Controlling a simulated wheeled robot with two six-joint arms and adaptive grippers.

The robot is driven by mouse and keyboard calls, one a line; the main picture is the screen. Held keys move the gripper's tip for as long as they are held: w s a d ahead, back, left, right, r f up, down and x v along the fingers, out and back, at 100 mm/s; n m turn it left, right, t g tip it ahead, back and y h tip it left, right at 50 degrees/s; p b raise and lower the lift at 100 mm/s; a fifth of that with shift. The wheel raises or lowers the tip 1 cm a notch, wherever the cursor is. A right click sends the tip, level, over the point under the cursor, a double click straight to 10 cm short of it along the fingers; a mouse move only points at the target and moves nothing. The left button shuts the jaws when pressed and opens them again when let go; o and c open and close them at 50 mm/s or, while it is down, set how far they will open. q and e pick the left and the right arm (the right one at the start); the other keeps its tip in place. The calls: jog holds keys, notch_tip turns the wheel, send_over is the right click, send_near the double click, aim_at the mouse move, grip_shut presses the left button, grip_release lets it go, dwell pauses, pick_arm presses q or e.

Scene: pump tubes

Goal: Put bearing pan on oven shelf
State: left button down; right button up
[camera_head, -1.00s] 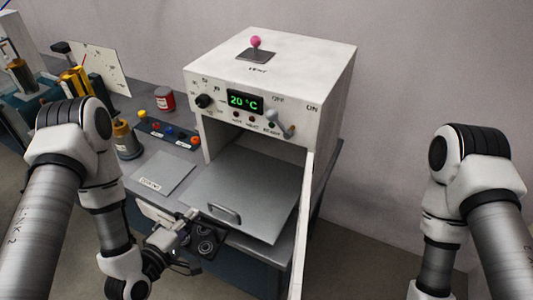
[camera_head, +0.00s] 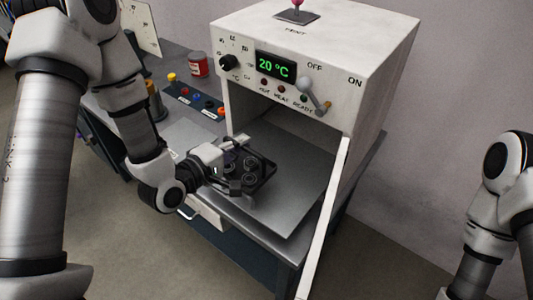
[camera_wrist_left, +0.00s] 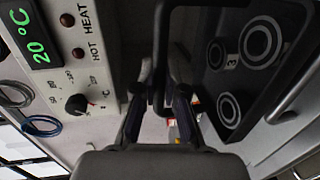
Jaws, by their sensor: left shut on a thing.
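The bearing pan (camera_head: 268,181) is a dark square tray with several ring-shaped bearings in it. My left gripper (camera_wrist_left: 172,95) is shut on the pan's handle at its left side in the head view. The pan also shows in the wrist view (camera_wrist_left: 268,88), beside the fingers. It is over the front of the grey oven shelf (camera_head: 292,200), which sticks out of the white oven (camera_head: 365,80). I cannot tell whether the pan touches the shelf. The shelf's own handle is hidden in the head view. My right gripper is outside the frame.
The oven door (camera_head: 324,220) stands open on the right of the shelf. A button panel (camera_head: 193,103), a red can (camera_head: 198,65) and a brass-coloured cylinder (camera_head: 155,102) are on the bench left of the oven. The shelf's rear and right are clear.

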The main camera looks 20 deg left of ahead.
aim_at(237, 171)
pick_arm(q)
jog(key=r+p+x, duration=0.2)
jog(key=x, duration=0.6)
jog(key=f, duration=0.2)
jog(key=w+f+p, duration=0.1)
jog(key=f, duration=0.1)
jog(key=w+f+p, duration=0.1)
jog(key=f, duration=0.2)
jog(key=shift+d, duration=0.35)
jog(key=shift+w+f, duration=0.15)
jog(key=shift+w, duration=0.05)
jog(key=shift+s+f, duration=0.1)
jog(key=shift+f, duration=0.05)
jog(key=c, duration=1.2)
grip_release()
jog(key=shift+c, duration=0.2)
jog(key=b+v, duration=0.3)
jog(key=v, duration=0.8)
jog(key=shift+s+a, duration=0.1)
jog(key=shift+s, duration=0.05)
jog(key=shift+s+r, duration=0.3)
jog(key=shift+s, duration=0.1)
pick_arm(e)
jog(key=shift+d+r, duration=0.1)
